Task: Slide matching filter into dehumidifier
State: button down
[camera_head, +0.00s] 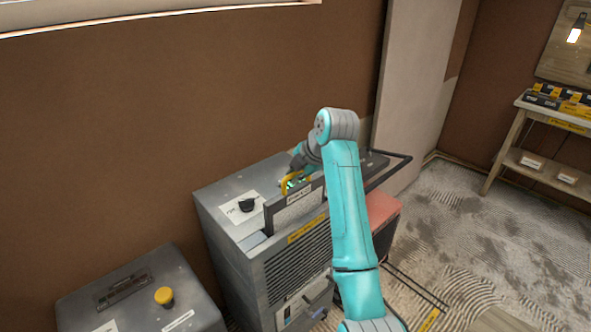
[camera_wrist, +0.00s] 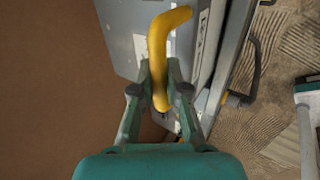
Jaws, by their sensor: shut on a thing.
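The dehumidifier (camera_head: 218,197) is a grey metal box with a dark knob, a white label and a louvred front. A dark-framed filter (camera_head: 272,216) with a white label on its face stands upright along the front of its top. Its lower edge is hidden, so I cannot tell how deep it sits in the slot. My gripper (camera_head: 294,178) is shut on the filter's yellow handle. In the wrist view my gripper (camera_wrist: 160,90) has its fingers on either side of the yellow handle (camera_wrist: 157,45), with the grey dehumidifier (camera_wrist: 120,40) beyond.
A lower grey cabinet (camera_head: 150,302) with a yellow knob stands at front left. A black bar handle (camera_head: 390,175) juts out right of the dehumidifier, above a red box (camera_head: 381,212). A wooden shelf (camera_head: 510,140) with black and yellow items stands far right. Plaster-marked floor between is open.

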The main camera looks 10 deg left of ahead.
aim_at(298, 199)
jog(key=shift+f, duration=4.8)
jog(key=c, duration=1.1)
grip_release()
jog(key=v, duration=1.2)
jog(key=shift+f, duration=0.1)
